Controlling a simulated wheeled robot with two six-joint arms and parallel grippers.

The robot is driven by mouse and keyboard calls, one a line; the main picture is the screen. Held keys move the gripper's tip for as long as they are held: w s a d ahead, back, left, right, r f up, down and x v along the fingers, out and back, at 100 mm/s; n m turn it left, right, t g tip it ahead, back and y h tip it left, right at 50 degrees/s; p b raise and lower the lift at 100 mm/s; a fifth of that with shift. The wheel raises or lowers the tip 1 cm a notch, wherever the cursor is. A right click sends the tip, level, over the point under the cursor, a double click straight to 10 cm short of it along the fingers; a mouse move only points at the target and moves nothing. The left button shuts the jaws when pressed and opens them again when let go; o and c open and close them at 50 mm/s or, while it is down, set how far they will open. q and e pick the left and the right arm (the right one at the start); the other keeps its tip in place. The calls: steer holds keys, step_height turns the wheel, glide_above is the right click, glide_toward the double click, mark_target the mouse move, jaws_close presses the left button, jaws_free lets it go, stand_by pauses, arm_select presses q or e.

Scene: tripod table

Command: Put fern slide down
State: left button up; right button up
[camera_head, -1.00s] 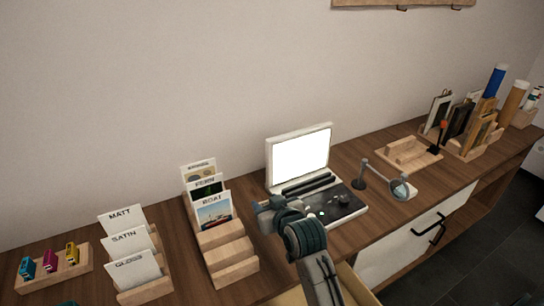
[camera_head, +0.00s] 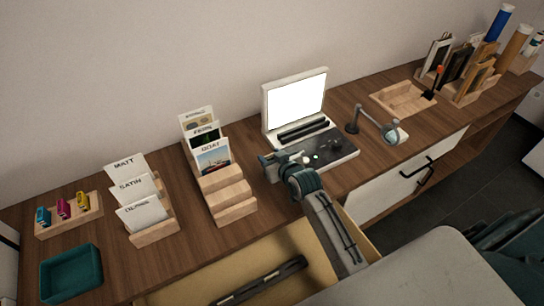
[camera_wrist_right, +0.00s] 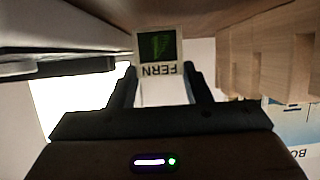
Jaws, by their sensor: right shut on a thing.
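My right gripper (camera_head: 264,160) is at the left front edge of the light box (camera_head: 328,148), which has a bright upright white screen (camera_head: 296,98). In the right wrist view the gripper (camera_wrist_right: 160,85) is shut on the fern slide (camera_wrist_right: 160,48), a pale-framed piece with a green leaf on black and the word FERN upside down. The slide cannot be made out at the gripper in the head view. A FERN card (camera_head: 204,132) stands in the stepped wooden rack (camera_head: 230,198), behind a BOAT card (camera_head: 212,158). My left gripper is not in view.
The rack stands just left of my right gripper. A magnifier lamp (camera_head: 390,131) stands right of the light box. Left are finish cards (camera_head: 140,215), small coloured items (camera_head: 62,209) and a teal tray (camera_head: 70,272). An open drawer (camera_head: 295,243) lies below my right arm.

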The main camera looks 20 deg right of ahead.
steer(key=shift+f, duration=0.3)
steer(key=shift+f, duration=0.15)
steer(key=o, duration=1)
steer(key=shift+c, duration=0.2)
